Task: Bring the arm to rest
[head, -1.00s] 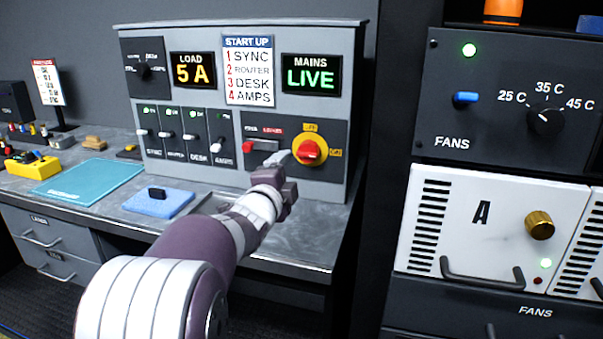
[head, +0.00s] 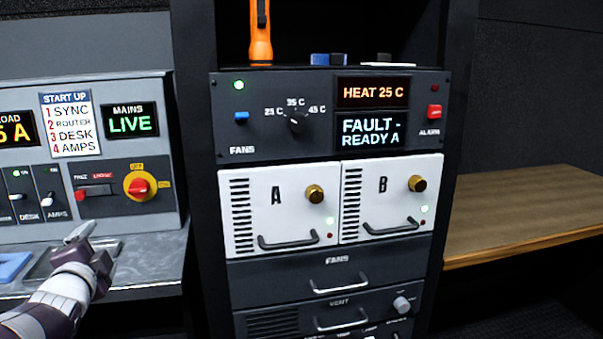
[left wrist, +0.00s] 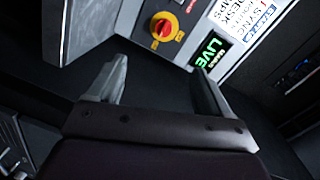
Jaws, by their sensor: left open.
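My left gripper (head: 84,240) shows at the lower left of the head view, in front of the power panel (head: 110,222) and above the grey desk. In the left wrist view its two fingers (left wrist: 158,82) stand apart with nothing between them. The red and yellow mains switch (head: 140,186) is up and to the right of the gripper in the head view, apart from it. The switch also shows beyond the fingers in the left wrist view (left wrist: 163,27). My right gripper is in neither view.
A rack stands at centre with a fans panel (head: 265,137) and white units A (head: 268,222) and B (head: 378,208). Its handles stick out. An orange torch (head: 260,40) stands on top. A wooden bench (head: 530,205) at the right is bare where it shows.

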